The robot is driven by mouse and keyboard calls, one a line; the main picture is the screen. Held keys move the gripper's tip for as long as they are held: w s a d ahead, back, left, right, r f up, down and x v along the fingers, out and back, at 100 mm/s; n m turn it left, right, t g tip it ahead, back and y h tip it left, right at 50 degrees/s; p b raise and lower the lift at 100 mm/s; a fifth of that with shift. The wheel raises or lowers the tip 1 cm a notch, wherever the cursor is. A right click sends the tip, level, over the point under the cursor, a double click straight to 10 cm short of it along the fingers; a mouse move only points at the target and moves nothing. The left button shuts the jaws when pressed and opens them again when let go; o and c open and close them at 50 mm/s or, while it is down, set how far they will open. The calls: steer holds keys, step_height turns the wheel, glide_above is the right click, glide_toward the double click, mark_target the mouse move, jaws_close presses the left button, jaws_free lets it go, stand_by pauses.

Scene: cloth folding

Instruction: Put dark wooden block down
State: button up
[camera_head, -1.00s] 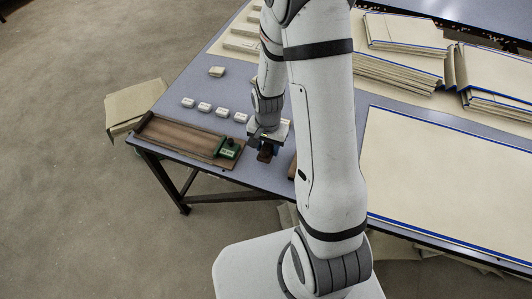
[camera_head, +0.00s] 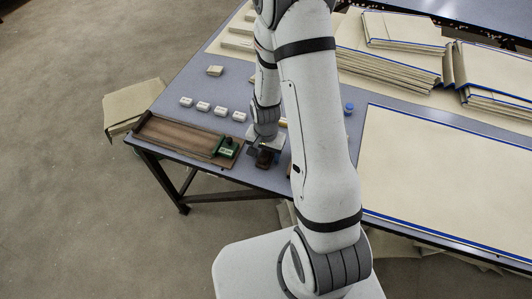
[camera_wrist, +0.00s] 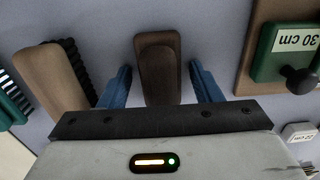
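The dark wooden block (camera_wrist: 158,68) is a brown, rounded piece in the middle of the wrist view. My gripper (camera_wrist: 160,75) has its two blue fingers on either side of it, with a narrow gap showing at each side, so it is open around the block. In the head view the dark block (camera_head: 265,158) shows low under my gripper (camera_head: 264,148), near the table's front edge. It looks to be at the table top, but the contact under it is hidden.
A wooden board with a green piece marked 30 cm (camera_wrist: 285,50) lies close by; it also shows in the head view (camera_head: 228,149). A brush with dark bristles (camera_wrist: 62,75) lies on the other side. Several white tags (camera_head: 203,106) lie behind. A large blue-edged sheet (camera_head: 450,170) covers the right.

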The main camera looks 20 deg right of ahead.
steer(key=shift+o, duration=0.2)
steer(key=s+r+n+t, duration=0.1)
steer(key=s+r+n, duration=0.1)
steer(key=r, duration=0.9)
steer(key=s+r+n, duration=0.1)
steer(key=s+r, duration=0.2)
steer(key=r, duration=0.9)
steer(key=s+r+n+t, duration=0.1)
steer(key=s+r+n, duration=0.3)
steer(key=s+r, duration=0.3)
steer(key=shift+s+d+t, duration=0.15)
steer(key=shift+s+t, duration=0.15)
steer(key=shift+s, duration=0.7)
steer(key=shift+w, duration=0.1)
